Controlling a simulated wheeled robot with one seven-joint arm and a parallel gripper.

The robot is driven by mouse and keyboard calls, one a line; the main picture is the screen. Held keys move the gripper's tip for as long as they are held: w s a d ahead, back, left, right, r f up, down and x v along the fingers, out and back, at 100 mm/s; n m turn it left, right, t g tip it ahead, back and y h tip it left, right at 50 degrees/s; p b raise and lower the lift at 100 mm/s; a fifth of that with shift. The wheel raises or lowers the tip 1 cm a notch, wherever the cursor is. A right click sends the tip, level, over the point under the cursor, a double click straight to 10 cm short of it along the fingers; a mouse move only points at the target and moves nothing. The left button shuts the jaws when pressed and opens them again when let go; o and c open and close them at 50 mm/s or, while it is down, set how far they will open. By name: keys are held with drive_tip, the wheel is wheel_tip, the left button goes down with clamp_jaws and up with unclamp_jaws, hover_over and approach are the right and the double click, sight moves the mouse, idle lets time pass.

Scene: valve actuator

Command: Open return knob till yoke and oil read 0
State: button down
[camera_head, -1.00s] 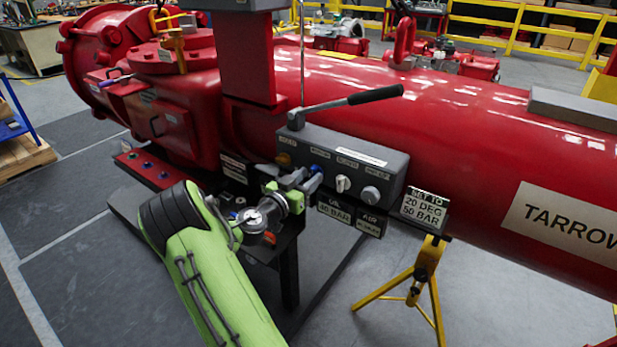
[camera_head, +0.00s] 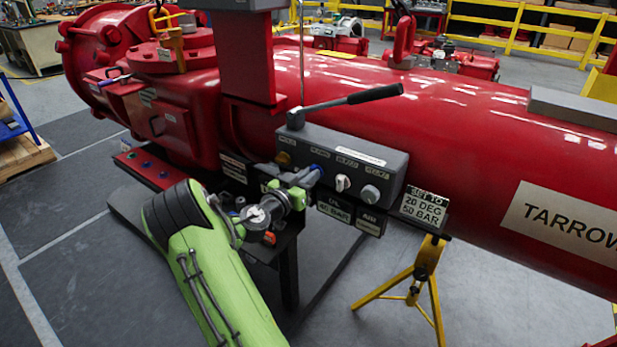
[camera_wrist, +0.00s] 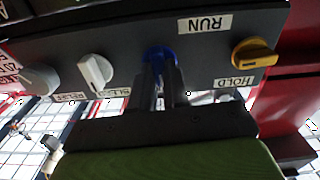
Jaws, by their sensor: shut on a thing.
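The dark grey control box (camera_head: 345,205) sits on the side of the red cylinder. My gripper (camera_wrist: 162,75) is shut on the blue knob (camera_wrist: 157,52), which also shows at the fingertips in the head view (camera_head: 317,169); the fingers hide part of it. The white knob (camera_wrist: 95,70) points steeply in the wrist view. The grey knob (camera_wrist: 42,78) and the yellow knob (camera_wrist: 255,53) are beside it, with RELIEF and HOLD labels. Two small readouts (camera_head: 335,211) hang under the box; one seems to read 50 BAR, the other (camera_head: 369,222) is too small to read.
A lever with a black grip (camera_head: 375,94) rises above the box. A sign reading SET TO 20 DEG 50 BAR (camera_head: 425,208) and a yellow stand (camera_head: 425,272) are to the right.

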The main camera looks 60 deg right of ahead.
drive_tip(key=shift+w+f+n+p, duration=0.15)
drive_tip(key=shift+n+p, duration=1.2)
drive_tip(key=shift+n, duration=2.7)
drive_tip(key=shift+w+f+n+p, duration=0.1)
drive_tip(key=shift+n+p, duration=1.2)
drive_tip(key=shift+n, duration=2.75)
drive_tip(key=c, duration=1.1)
unclamp_jaws()
drive_tip(key=a, duration=0.5)
drive_tip(key=w+a, duration=0.1)
drive_tip(key=a, duration=0.4)
drive_tip(key=w+a, duration=0.1)
drive_tip(key=a, duration=0.4)
drive_tip(key=shift+w+a+p, duration=0.2)
drive_tip(key=shift+a+p, duration=0.1)
drive_tip(key=shift+p, duration=0.1)
